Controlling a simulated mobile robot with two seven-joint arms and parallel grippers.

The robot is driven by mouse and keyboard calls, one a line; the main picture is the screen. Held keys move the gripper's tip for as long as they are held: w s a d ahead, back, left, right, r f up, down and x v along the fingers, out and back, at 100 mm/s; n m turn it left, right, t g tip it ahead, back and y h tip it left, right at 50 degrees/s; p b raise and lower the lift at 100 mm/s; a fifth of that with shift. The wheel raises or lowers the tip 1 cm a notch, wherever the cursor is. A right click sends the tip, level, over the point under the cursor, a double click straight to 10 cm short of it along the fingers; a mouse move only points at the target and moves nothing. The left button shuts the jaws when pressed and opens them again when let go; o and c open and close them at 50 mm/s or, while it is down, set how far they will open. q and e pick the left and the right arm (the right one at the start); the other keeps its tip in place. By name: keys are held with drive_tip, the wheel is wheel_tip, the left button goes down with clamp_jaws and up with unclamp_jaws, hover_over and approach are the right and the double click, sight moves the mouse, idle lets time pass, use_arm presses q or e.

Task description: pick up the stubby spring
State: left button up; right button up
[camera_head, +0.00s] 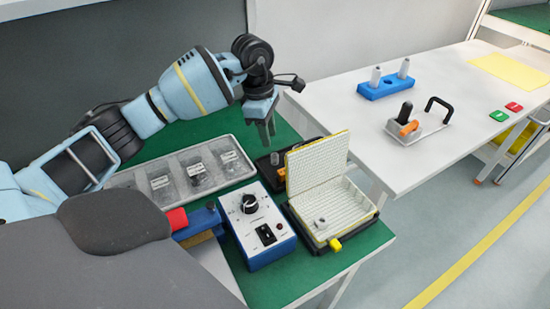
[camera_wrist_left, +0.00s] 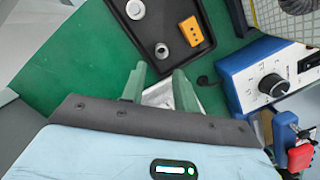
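I cannot make out the stubby spring for certain. A small grey round piece (camera_head: 320,222) lies in the open ribbed case (camera_head: 357,201) in the head view; it is too small to identify. The grey compartment tray (camera_head: 124,181) holds small dark pieces and white labels, also too small to identify. My left gripper (camera_head: 268,137) points down above the green table, between the grey tray and the case. In the left wrist view its two fingers (camera_wrist_left: 158,78) are apart with nothing gripped between them. My right gripper is not in view.
A black tray (camera_wrist_left: 150,28) holds a pale round piece (camera_wrist_left: 135,9), a grey ring-like piece (camera_wrist_left: 161,50) and an orange block (camera_wrist_left: 192,31). A blue control box (camera_head: 258,231) stands beside the case, whose lid stands up. A white table (camera_head: 455,85) is at the right.

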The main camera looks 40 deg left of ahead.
sight(276, 164)
use_arm(q)
drive_tip(key=shift+w+d+f, duration=0.1)
drive_tip(key=shift+f, duration=0.8)
drive_tip(key=shift+w+d+f, duration=0.1)
drive_tip(key=shift+d+f, duration=0.1)
drive_tip(key=shift+f, duration=0.65)
drive_tip(key=shift+d+f, duration=0.25)
drive_tip(key=shift+f, duration=0.55)
drive_tip(key=shift+w+d+f, duration=0.1)
drive_tip(key=shift+d+f, duration=0.1)
drive_tip(key=shift+f, duration=0.65)
drive_tip(key=shift+c, duration=0.2)
clamp_jaws()
drive_tip(key=shift+r, duration=0.15)
